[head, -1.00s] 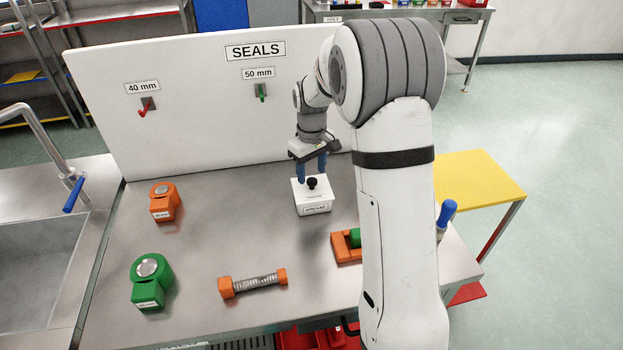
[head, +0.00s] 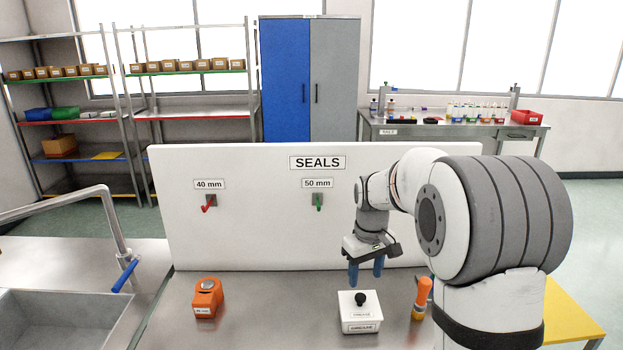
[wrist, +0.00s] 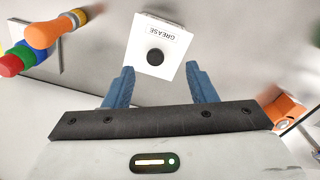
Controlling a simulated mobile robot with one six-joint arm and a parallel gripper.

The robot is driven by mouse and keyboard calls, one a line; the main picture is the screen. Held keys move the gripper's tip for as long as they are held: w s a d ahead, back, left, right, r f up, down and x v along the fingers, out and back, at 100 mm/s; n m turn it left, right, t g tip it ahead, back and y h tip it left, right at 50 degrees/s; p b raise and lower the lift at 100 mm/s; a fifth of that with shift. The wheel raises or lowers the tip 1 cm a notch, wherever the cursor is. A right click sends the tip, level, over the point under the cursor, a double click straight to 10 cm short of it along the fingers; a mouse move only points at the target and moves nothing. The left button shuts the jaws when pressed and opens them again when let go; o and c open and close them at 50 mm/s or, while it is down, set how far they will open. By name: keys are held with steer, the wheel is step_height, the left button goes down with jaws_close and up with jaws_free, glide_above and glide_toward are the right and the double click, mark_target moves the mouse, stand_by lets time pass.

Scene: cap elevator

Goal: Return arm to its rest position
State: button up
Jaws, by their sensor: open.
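My gripper (head: 366,272) is open and empty, with blue fingers pointing down above the bench. It is in front of the white SEALS board (head: 240,240) and above a white box labelled GREASE with a black knob (head: 360,325). In the wrist view my gripper (wrist: 160,82) has its fingers apart, and the grease box (wrist: 172,30) shows beyond them, not between them. My arm stands bent over the right side of the bench and hides part of it.
An orange fitting (head: 207,300) stands on the bench at left. An orange-handled tool (head: 421,297) stands right of the box. A sink (head: 50,325) with a tap is at far left. Red and green hooks hang on the board. A yellow table (head: 565,320) is at right.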

steer(key=s+r+m+t, duration=0.1)
steer(key=s+r+m, duration=0.1)
steer(key=s, duration=1.1)
steer(key=s+r+m+t, duration=0.2)
steer(key=s, duration=1.1)
steer(key=shift+r+m, duration=0.25)
steer(key=shift+m, duration=0.15)
steer(key=shift+s, duration=0.1)
